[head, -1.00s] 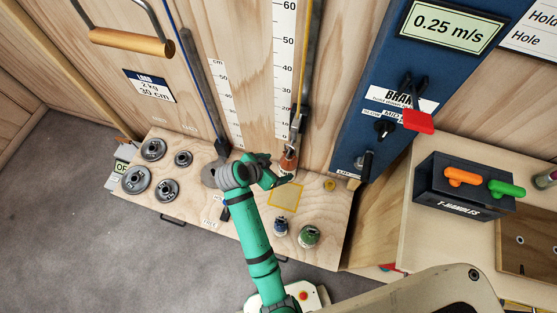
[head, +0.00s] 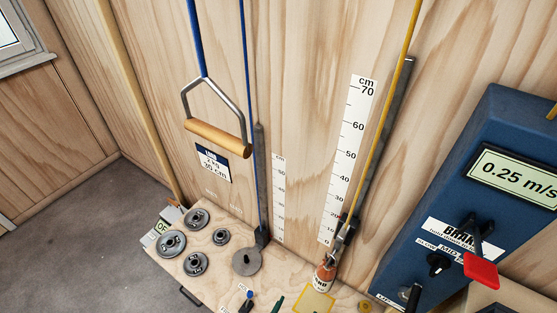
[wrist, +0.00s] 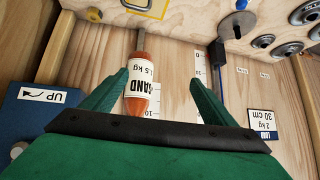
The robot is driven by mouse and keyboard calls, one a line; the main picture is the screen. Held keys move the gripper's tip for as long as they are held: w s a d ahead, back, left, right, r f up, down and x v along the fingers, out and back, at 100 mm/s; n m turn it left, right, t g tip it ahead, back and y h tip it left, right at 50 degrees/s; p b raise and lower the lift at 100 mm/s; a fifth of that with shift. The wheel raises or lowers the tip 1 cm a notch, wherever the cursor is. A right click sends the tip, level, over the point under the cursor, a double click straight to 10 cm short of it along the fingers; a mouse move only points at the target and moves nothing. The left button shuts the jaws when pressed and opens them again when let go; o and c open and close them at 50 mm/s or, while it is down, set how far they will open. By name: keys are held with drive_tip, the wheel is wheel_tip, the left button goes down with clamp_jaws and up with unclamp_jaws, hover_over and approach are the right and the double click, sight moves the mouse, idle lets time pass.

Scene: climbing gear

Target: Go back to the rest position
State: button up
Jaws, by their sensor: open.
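My gripper (wrist: 160,78) is open in the wrist view, with its two green fingers spread and nothing held between them. An orange bottle labelled SAND 1.5 kg (wrist: 137,105) shows beyond the fingers, nearer the left one in the picture; it looks apart from them. In the head view the bottle (head: 325,276) is at the foot of the grey rail, below the yellow cord. My arm is almost wholly outside the head view; a small green piece at the bottom edge may be part of it.
The blue brake box (head: 455,190) with a red lever (head: 481,270) stands at the right. A wooden handle (head: 217,138) hangs on a blue cord at the left. Several grey weight discs (head: 171,243) lie on the wooden bench (head: 212,262). Open floor (head: 75,240) is at the left.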

drive_tip(key=s+a+r+n+t+y, duration=0.1)
drive_tip(key=s+a+r+n+t, duration=0.1)
drive_tip(key=s+r, duration=0.7)
drive_tip(key=s+a+r+n+t+y, duration=0.2)
drive_tip(key=s+a+r+n+t, duration=0.1)
drive_tip(key=s+r, duration=0.6)
drive_tip(key=shift+a+r+t, duration=0.35)
drive_tip(key=shift+r+t, duration=0.45)
drive_tip(key=shift+t, duration=0.1)
drive_tip(key=shift+w, duration=0.15)
